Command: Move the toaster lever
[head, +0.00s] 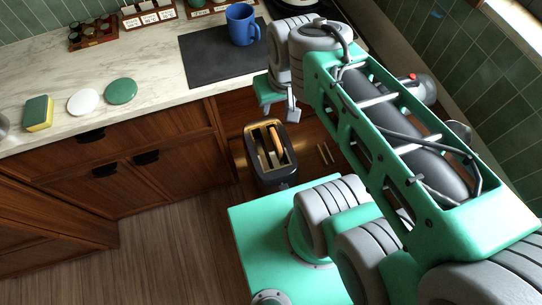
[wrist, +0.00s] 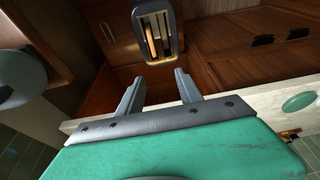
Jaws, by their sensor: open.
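The toaster (head: 286,168) is dark with a gold-toned top and two long slots, with bread showing in them. It is below the counter top, in front of the wooden cabinet fronts; what it rests on is hidden. In the wrist view the toaster (wrist: 175,28) is beyond the fingertips, near the top edge. I cannot make out its lever in either view. My gripper (head: 278,110) is above and behind the toaster in the head view, near the counter edge. In the wrist view its two fingers (wrist: 158,84) are apart with nothing between them.
A blue mug (head: 241,25) stands on a dark mat (head: 205,62) close to my gripper. A green disc (head: 121,91), a white disc (head: 83,102) and a sponge (head: 38,113) lie on the counter (head: 160,95) to the left. The wooden floor (head: 170,240) at left is clear.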

